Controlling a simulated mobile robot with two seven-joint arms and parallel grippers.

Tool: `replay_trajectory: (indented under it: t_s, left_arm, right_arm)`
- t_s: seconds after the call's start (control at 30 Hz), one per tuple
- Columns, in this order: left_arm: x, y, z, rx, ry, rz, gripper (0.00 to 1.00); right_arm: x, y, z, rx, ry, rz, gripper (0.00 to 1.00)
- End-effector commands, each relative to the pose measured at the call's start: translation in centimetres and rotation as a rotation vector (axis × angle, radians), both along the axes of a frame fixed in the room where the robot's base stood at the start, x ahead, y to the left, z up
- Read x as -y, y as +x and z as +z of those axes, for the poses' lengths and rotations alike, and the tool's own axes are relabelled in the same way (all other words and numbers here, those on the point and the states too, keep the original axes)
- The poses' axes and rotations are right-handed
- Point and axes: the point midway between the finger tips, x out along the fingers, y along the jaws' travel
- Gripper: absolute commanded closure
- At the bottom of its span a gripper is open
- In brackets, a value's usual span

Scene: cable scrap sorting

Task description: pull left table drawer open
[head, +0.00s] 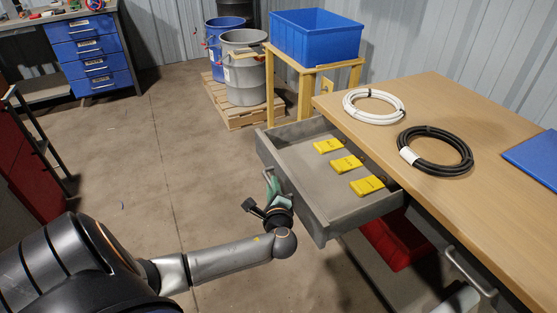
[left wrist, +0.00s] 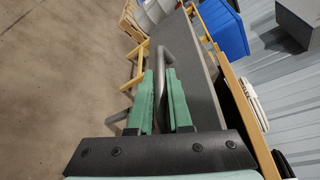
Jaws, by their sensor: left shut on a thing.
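The left table drawer (head: 334,232) stands pulled out from under the wooden table top (head: 440,115) in the head view. Several yellow items (head: 346,163) lie inside it. My left gripper (head: 271,190) is at the drawer's front face. In the left wrist view its green fingers (left wrist: 166,95) are shut on the grey bar handle (left wrist: 168,62) of the drawer front (left wrist: 200,85). In the head view the gripper's wrist partly hides the handle. My right gripper is not in view.
A white cable coil (head: 374,96), a black cable coil (head: 455,170) and a blue mat (head: 535,158) lie on the table. A red bin (head: 385,243) is below the drawer. A blue crate (head: 318,38) stands on a wooden stand behind. The floor in front is clear.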

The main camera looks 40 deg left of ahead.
Motion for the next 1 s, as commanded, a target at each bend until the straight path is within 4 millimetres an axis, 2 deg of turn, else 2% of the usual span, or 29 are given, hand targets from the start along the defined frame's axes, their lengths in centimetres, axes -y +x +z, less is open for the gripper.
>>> replay_trajectory:
  t_s: [0.2, 0.63, 0.67, 0.73, 1.0]
  left_arm:
    - [-0.11, -0.81, -0.15, -0.004, -0.005, -0.003, 1.00]
    - [-0.15, -0.90, -0.22, -0.004, -0.004, -0.003, 1.00]
    - [-0.15, -0.90, -0.22, -0.004, -0.004, -0.003, 0.79]
    - [-0.17, -0.89, -0.20, -0.003, -0.004, -0.003, 0.71]
    - [-0.22, -0.90, -0.06, -0.001, -0.002, -0.001, 0.70]
  right_arm:
    - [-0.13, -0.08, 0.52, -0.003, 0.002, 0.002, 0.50]
    - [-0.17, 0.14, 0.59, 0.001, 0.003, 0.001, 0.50]
    - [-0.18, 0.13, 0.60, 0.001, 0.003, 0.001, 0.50]
    - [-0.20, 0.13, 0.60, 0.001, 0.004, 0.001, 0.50]
    - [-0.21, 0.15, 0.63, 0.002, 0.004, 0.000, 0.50]
